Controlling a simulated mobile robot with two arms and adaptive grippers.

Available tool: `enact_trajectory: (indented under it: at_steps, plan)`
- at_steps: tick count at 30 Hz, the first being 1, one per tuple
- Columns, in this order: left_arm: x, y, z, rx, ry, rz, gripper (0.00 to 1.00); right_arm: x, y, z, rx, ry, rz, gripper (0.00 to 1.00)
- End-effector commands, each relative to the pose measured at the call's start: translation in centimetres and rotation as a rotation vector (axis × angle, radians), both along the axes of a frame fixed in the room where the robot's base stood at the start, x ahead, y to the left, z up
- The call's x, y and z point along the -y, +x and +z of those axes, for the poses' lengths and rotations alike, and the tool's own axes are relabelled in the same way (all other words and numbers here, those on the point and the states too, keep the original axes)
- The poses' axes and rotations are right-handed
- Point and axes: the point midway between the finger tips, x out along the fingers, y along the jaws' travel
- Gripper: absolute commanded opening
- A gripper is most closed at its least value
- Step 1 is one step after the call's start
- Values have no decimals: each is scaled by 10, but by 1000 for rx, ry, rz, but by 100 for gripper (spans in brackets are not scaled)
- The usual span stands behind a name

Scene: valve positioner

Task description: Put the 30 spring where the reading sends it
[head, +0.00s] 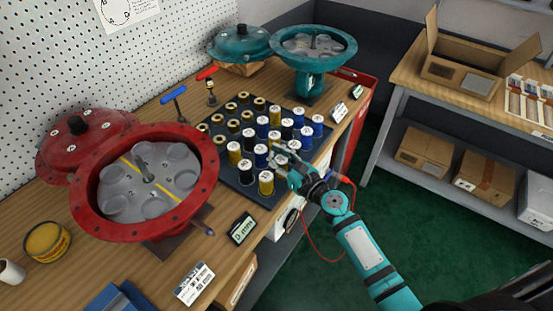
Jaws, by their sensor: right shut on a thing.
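The springs stand in rows on a dark tray (248,195). They are short cylinders in yellow, blue, black and brass tones with pale tops; their numbers are too small to read, so I cannot tell which is the 30. My right gripper (280,158) is at the front right of the rows, shut on a spring that its fingers largely hide. A red actuator casing (200,205) stands open at left, with several round pockets and yellow strips in its grey plate (118,192). A teal casing (345,58) stands open at the back. The left gripper is out of view.
A small display (242,229) reads something like "0 mm". The red lid (85,137) and teal lid (240,42) lie behind their casings. T-handled tools, a yellow tin (46,241) and a printed card (194,284) are on the bench. A shelf with boxes stands right.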

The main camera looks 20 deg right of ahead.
Motion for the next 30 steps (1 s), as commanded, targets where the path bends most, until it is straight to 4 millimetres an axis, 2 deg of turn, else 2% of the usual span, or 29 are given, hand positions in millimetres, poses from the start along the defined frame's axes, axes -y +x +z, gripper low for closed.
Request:
enact_trajectory:
  at_steps: [8,9,17,26,30]
  plan:
    - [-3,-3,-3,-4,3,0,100,0,0,-3,-1,1,0,0]
    - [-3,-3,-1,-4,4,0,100,0,0,-2,-1,1,0,11]
    - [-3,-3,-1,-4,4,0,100,0,0,-1,-1,1,0,44]
    - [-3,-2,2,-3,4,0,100,0,0,2,-1,1,0,44]
    - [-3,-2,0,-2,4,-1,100,6,-14,-1,-3,0,0,44]
